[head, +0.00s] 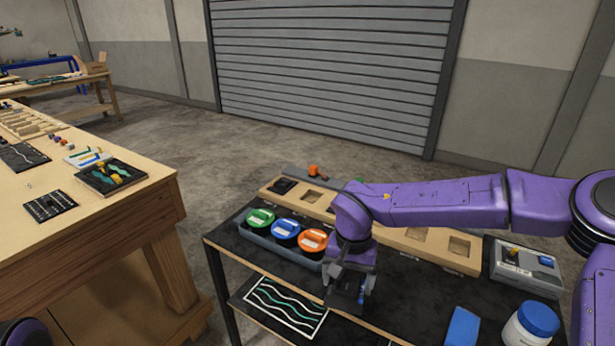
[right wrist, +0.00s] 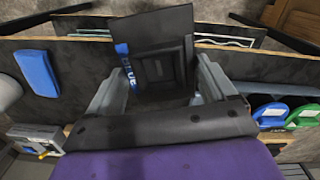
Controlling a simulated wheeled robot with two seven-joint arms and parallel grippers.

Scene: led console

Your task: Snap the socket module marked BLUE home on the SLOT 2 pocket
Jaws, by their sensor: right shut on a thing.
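My right gripper (head: 350,285) is low over the dark table, in front of the wooden pocket board (head: 395,243). In the right wrist view its fingers (right wrist: 160,88) are shut on a dark square socket module (right wrist: 160,65) with a blue strip reading BLUE. The module also shows in part under the gripper in the head view (head: 347,300). The board has several square pockets. A dark module (head: 283,186) is in the leftmost one, and an open pocket (head: 315,198) is beside it. My arm hides the board's middle. No slot label is readable. My left gripper is out of view.
A tray (head: 256,238) of green, blue and orange-lidded pots stands left of my right gripper. A grey switch box (head: 525,268), a blue block (head: 462,327) and a blue-lidded jar (head: 531,325) are at right. A wooden workbench (head: 130,203) stands left.

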